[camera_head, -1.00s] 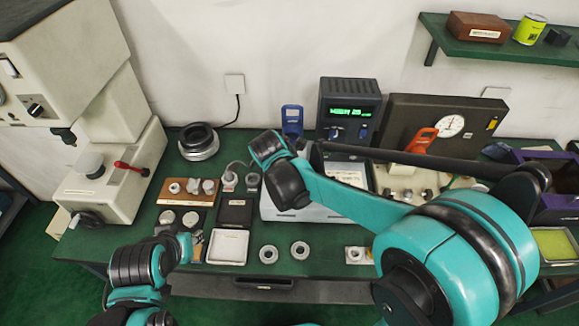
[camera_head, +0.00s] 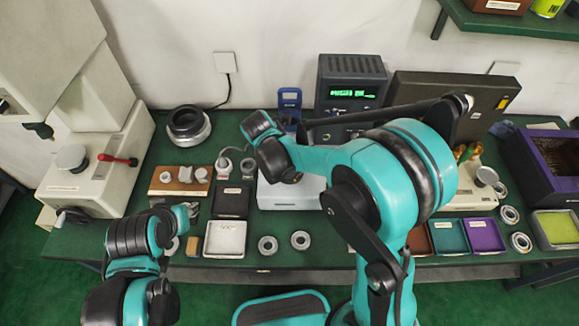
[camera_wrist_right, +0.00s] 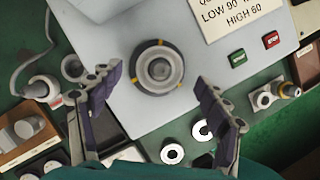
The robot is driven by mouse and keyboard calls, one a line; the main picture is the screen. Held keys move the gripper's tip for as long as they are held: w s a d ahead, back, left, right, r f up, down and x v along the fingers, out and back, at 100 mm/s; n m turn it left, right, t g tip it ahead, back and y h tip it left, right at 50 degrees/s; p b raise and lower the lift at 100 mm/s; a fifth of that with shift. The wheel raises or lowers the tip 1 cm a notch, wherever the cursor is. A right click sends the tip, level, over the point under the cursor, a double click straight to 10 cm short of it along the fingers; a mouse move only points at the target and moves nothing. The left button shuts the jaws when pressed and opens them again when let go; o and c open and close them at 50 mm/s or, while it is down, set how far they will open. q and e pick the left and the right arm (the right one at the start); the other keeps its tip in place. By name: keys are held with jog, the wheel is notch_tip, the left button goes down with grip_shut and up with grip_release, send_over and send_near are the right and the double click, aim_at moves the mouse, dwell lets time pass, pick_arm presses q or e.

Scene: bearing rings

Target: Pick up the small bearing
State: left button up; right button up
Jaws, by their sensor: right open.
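Two bearing rings, one (camera_head: 267,245) and another (camera_head: 300,240), lie flat and apart near the table's front edge; which is smaller I cannot tell. My left gripper (camera_head: 190,215) is low over the small parts at the left, too small to read.
A white tray (camera_head: 225,239) stands left of the two rings. A wooden block with metal parts (camera_head: 181,181) lies behind it. Teal (camera_head: 449,237) and purple (camera_head: 484,236) trays and more rings (camera_head: 509,215) are at the right. A large dark ring (camera_head: 188,125) stands at the back.

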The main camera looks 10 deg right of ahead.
jog(key=shift+x, duration=1.05)
jog(key=shift+r, duration=0.1)
jog(key=c, duration=1.6)
jog(key=shift+r, duration=0.1)
